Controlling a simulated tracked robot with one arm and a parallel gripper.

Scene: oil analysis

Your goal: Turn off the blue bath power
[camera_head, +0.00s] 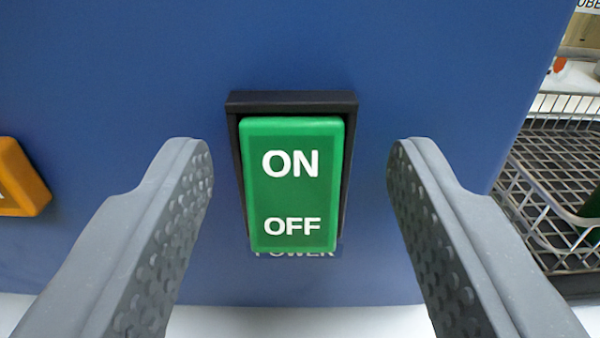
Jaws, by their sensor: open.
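The blue bath (420,60) fills most of the view as a flat blue front panel. On it is a green rocker power switch (292,195) in a black frame (290,101), with "ON" at the top and "OFF" near the bottom. The rocker's lower end covers part of the word "POWER" printed below it. My gripper (299,165) is open, one grey finger on each side of the switch. Neither finger appears to touch the switch, and nothing is between them but the switch behind.
An orange part (20,180) sits on the panel at the left edge. A metal wire basket (545,200) stands at the right, beyond the panel's edge. A white surface (300,322) runs below the panel.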

